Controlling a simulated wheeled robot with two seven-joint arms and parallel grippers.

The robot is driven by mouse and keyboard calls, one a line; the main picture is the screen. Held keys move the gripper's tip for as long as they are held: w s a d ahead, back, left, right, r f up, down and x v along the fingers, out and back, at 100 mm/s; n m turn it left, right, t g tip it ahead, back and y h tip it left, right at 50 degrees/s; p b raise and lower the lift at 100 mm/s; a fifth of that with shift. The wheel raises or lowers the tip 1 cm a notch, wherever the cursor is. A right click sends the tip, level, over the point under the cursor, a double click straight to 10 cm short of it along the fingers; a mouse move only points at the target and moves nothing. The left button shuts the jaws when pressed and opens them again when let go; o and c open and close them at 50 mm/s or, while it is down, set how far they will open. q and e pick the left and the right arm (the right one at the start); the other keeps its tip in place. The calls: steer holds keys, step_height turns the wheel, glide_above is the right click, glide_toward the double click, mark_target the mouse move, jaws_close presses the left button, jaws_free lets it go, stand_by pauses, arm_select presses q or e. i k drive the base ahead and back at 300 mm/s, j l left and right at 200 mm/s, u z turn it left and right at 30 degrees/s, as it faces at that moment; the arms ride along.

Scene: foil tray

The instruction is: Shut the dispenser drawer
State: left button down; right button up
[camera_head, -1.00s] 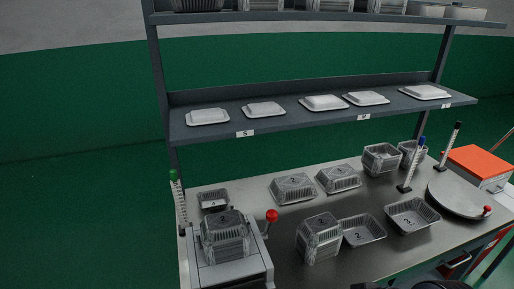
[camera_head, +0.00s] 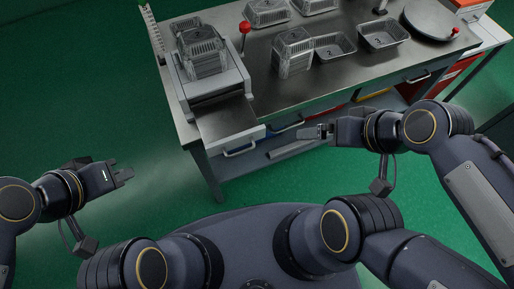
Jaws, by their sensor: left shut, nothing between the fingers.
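Foil trays (camera_head: 334,48) and a red ball knob (camera_head: 244,27) are on the table (camera_head: 283,92). A round plate (camera_head: 432,20) is at the right. Blue (camera_head: 289,131), yellow (camera_head: 374,95) and red fronts line the table's front. Green floor is clear at left.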

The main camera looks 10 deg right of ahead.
mark_target(226, 121)
steer(key=k+z, duration=0.15)
steer(key=k+j+z, duration=0.15)
steer(key=j+z, duration=0.2)
steer(key=k+j+z, duration=0.15)
steer(key=z, duration=0.2)
steer(key=j, duration=0.1)
